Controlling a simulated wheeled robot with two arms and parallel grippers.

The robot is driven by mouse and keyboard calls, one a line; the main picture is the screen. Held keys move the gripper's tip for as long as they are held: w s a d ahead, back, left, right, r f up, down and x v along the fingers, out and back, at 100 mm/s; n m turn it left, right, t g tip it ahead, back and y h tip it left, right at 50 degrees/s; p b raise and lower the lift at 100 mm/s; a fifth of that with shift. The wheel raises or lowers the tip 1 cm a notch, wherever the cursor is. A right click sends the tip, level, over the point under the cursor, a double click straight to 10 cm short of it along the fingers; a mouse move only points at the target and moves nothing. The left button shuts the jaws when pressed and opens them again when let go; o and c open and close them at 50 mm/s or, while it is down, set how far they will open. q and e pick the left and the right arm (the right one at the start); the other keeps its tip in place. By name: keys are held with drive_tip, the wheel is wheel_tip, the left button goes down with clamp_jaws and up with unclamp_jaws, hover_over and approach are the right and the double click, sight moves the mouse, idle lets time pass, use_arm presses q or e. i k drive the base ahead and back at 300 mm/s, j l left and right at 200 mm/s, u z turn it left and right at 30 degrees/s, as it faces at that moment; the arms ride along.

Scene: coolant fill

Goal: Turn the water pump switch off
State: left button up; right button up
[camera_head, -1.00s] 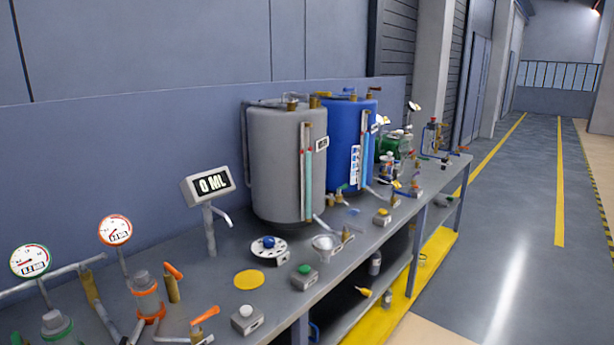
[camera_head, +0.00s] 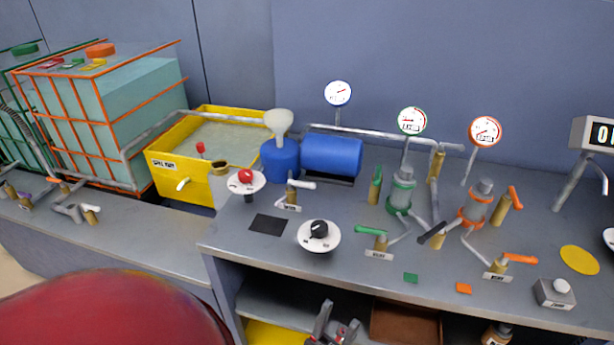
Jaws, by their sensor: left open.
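A round white dial with a black knob (camera_head: 319,230) sits near the front edge of the grey bench. A second white dial with a red knob (camera_head: 245,177) stands further left, in front of the blue pump-like unit. I cannot read which of these is the water pump switch. My left gripper (camera_head: 335,324) shows at the bottom edge, below and in front of the black-knob dial. It is open, empty and apart from both dials. My right gripper is not in view.
A blue horizontal tank (camera_head: 331,155) and a yellow tub (camera_head: 190,178) stand at the back. Orange and green valves with gauges (camera_head: 411,121) fill the middle right. A grey button box (camera_head: 555,293) is at the right. A black square (camera_head: 268,224) lies flat on the bench.

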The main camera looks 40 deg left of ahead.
sight(319, 229)
drive_tip(key=u, duration=1)
